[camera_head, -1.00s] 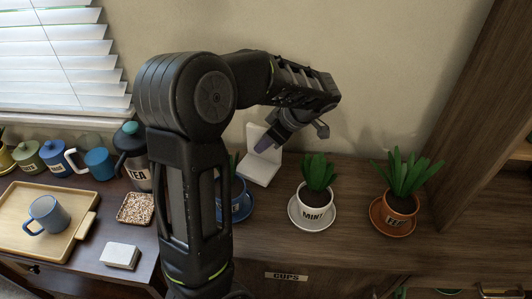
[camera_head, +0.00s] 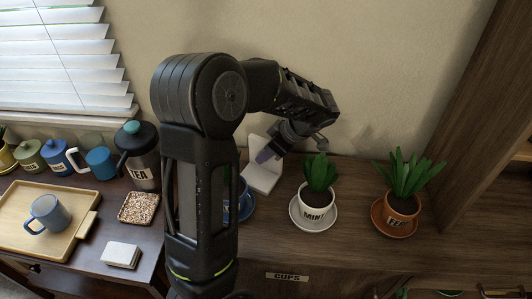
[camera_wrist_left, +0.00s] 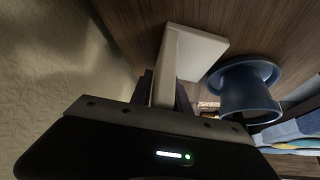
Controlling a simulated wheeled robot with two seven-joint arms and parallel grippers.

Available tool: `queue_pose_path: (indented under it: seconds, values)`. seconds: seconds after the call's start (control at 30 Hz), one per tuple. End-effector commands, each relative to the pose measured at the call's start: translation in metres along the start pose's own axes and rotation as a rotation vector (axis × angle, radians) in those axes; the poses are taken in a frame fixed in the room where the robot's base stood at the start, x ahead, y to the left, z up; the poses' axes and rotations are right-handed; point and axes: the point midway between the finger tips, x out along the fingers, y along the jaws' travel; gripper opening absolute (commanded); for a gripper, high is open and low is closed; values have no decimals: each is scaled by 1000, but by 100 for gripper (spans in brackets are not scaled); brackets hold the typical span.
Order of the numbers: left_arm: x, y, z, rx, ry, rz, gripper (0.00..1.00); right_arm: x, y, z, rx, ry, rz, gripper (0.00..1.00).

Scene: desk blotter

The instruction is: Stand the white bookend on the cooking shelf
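The white bookend (camera_head: 262,178) is L-shaped, with its panel upright and its base low, over the back of the wooden top left of the mint pot. My left gripper (camera_head: 266,154) is at its upright panel, its fingers reaching down from the right. In the left wrist view, the fingers (camera_wrist_left: 165,93) lie on both sides of the bookend's panel (camera_wrist_left: 166,70) and look closed on it. I cannot tell whether the base touches the wood. No label reading cooking shelf is visible. My right gripper is not in view.
A blue pot on a saucer (camera_head: 247,205), partly behind my left arm, stands close to the bookend; it also shows in the left wrist view (camera_wrist_left: 248,95). The mint pot (camera_head: 314,213) and an orange pot (camera_head: 398,217) stand right. A tall wooden shelf unit (camera_head: 480,110) rises at right.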

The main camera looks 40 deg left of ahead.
Motion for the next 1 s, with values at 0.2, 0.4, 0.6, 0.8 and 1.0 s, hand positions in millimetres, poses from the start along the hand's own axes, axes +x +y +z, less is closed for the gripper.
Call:
queue_pose_path:
  seconds: [0.2,0.4,0.6,0.8,1.0]
  values:
    - [0,0,0,0,0,0,38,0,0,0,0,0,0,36]
    - [-1,0,0,0,0,0,38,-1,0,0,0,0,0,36]
    - [-8,1,-1,0,0,3,38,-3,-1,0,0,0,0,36]
    - [-40,1,-1,0,-1,5,38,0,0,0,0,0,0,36]
    - [-84,1,-1,0,-1,5,38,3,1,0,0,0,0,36]
